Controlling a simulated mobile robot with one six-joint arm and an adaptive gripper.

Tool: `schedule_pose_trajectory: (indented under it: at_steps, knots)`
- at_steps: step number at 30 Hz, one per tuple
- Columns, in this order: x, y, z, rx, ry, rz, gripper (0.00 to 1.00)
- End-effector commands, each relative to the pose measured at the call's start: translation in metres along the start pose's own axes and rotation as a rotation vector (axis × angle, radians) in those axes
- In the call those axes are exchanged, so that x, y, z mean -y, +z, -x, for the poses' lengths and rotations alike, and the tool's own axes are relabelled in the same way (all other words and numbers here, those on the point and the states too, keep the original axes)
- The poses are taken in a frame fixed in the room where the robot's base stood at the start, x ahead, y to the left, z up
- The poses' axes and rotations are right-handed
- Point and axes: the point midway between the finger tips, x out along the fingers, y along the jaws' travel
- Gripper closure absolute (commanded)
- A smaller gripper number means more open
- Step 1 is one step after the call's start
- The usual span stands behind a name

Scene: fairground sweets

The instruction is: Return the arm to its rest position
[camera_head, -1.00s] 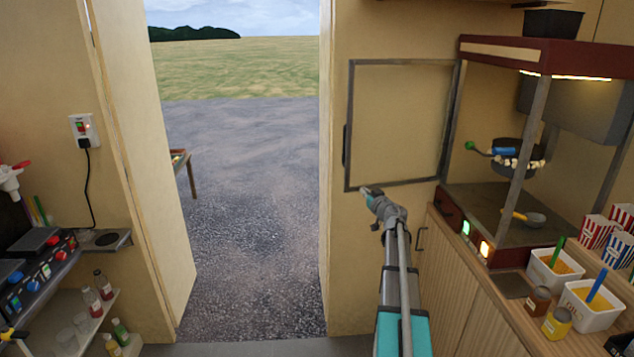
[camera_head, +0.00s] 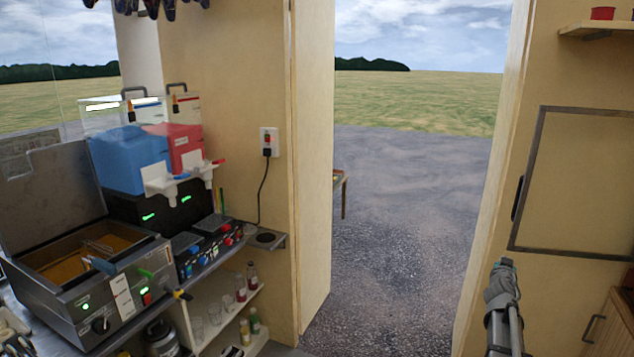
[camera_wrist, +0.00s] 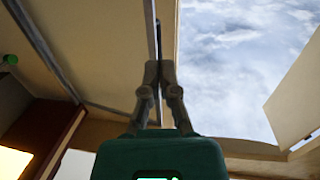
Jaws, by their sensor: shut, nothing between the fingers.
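My gripper (camera_wrist: 160,72) points up in the wrist view, its two grey fingers together with nothing between them. Above it are the cream ceiling and wall panels, and cloudy sky shows through an opening at the right. In the head view my arm rises from the lower right, and its grey end stands in front of the wall at the right side of the doorway. The fingers are too small to make out there.
A fryer (camera_head: 95,275) with hot oil and a slush machine with blue (camera_head: 130,160) and red (camera_head: 182,145) tanks stand at left. The open doorway (camera_head: 400,220) is in the middle. A framed wall panel (camera_head: 580,185) and wooden cabinet (camera_head: 608,325) are at right.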

Motion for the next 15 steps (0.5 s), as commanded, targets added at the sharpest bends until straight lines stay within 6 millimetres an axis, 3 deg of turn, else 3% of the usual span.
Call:
schedule_pose_trajectory:
  at_steps: [8,15]
  knots:
    - [0.045,0.049,0.06,0.252,0.113,0.028,1.0]
    - [0.089,0.101,0.128,0.547,0.116,0.091,1.0]
